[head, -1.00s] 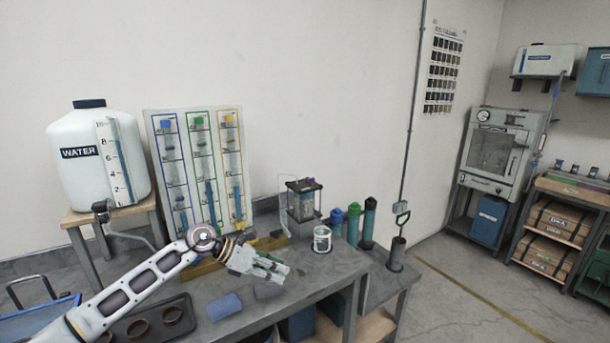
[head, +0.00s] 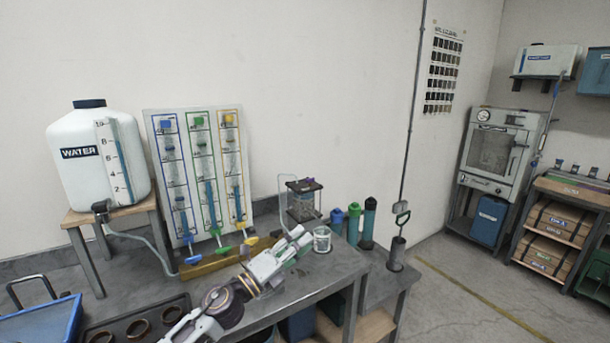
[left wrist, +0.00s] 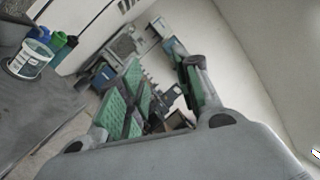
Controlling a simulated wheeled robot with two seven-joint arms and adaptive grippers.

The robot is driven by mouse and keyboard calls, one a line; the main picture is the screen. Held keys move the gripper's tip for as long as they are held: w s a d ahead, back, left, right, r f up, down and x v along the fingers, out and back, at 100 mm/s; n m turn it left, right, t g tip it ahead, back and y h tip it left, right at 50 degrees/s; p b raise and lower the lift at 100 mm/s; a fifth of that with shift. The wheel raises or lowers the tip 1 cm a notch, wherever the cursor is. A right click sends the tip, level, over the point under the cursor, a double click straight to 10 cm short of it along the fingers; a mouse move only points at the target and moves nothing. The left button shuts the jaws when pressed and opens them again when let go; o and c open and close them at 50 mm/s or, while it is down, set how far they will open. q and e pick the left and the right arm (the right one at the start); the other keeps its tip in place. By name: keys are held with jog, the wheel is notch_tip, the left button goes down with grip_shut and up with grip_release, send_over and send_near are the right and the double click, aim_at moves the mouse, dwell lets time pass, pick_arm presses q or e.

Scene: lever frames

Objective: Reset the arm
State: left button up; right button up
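My left arm comes in at the bottom of the head view, over the grey bench (head: 335,280). My left gripper (head: 298,240) points up and to the right, just left of a clear beaker (head: 322,240) in the picture. In the left wrist view my left gripper (left wrist: 155,72) has its green-padded fingers apart with nothing between them. The beaker also shows there (left wrist: 30,60), off to the left of the fingers. My right gripper is in neither view.
A dark-topped apparatus (head: 302,200) and capped bottles (head: 353,223) stand near the beaker. A water tank (head: 90,160) and a board of coloured tubes (head: 200,170) stand at the left. A dark tray (head: 130,325) holds several rings.

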pick_arm(q)
jog(key=s+a+f+n+t+y, duration=0.1)
jog(key=s+a+f+n+y, duration=0.2)
jog(key=a+f+n+y, duration=0.7)
jog(key=s+a+f+n+y, duration=0.2)
jog(key=a+f+n+y, duration=0.35)
jog(key=n, duration=0.75)
jog(key=s+a+f+n+g, duration=0.35)
jog(key=s+f+g, duration=0.3)
jog(key=s, duration=0.65)
jog(key=s+a+f+n+g, duration=0.2)
jog(key=s+f+n+g, duration=0.25)
jog(key=s+f, duration=0.55)
jog(key=s+f+m+g, duration=0.1)
jog(key=s+f, duration=0.1)
jog(key=f, duration=1.4)
jog(key=s+f+g, duration=0.1)
jog(key=s+f, duration=0.2)
jog(key=f, duration=1.2)
jog(key=s+a+f, duration=0.2)
jog(key=s+f, duration=0.8)
jog(key=s+a+f, duration=0.3)
jog(key=s+f, duration=0.6)
jog(key=s, duration=0.2)
jog(key=shift+s+a+f+g+y, duration=0.2)
jog(key=shift+f+g+y, duration=0.2)
jog(key=shift+y, duration=0.05)
